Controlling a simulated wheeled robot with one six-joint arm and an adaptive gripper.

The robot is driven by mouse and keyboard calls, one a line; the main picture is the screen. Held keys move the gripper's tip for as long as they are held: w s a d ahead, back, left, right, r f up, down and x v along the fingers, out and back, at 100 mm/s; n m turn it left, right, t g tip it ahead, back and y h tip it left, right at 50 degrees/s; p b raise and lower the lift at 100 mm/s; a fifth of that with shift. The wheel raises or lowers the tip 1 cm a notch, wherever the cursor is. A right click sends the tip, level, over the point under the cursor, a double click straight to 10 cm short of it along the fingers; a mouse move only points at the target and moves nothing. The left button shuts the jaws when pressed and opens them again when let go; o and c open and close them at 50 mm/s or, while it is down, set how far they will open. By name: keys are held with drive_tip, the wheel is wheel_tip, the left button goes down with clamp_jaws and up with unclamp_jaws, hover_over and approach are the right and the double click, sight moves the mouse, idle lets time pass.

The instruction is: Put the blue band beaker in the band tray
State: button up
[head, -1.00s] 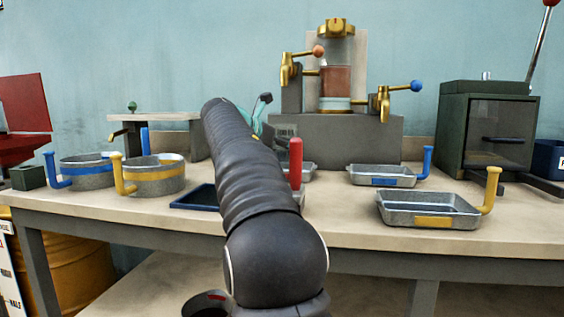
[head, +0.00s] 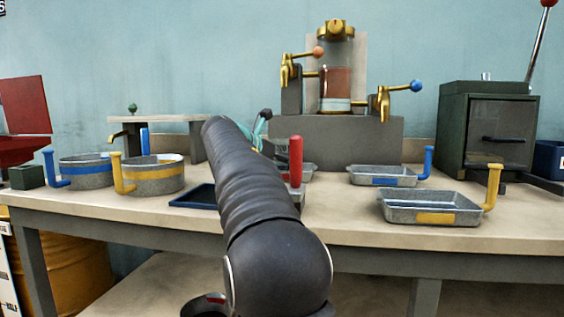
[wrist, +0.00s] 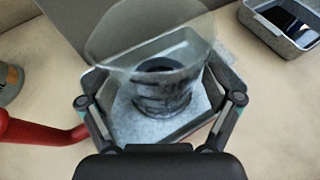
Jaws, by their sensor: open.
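My gripper (wrist: 163,105) is open in the wrist view, with one finger on each side of a clear glass beaker (wrist: 150,30). The beaker has a dark round lower part, and no blue band can be made out on it. It appears to stand in or over a grey metal tray (wrist: 190,130) with a red handle (wrist: 45,132); contact is unclear. In the head view my arm hides the beaker, and only a little of my gripper (head: 262,125) shows. A tray with a blue label (head: 383,176) and blue handle stands at the right.
A yellow-labelled tray (head: 430,208) is at the front right. A blue-banded pot (head: 88,172) and yellow-banded pot (head: 152,176) stand at the left. A grey block with brass taps (head: 340,140) stands behind, and a dark green cabinet (head: 487,130) at the right.

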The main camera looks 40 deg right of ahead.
drive_tip(key=shift+r, duration=0.15)
drive_tip(key=p+v, duration=0.2)
drive_tip(key=v, duration=1)
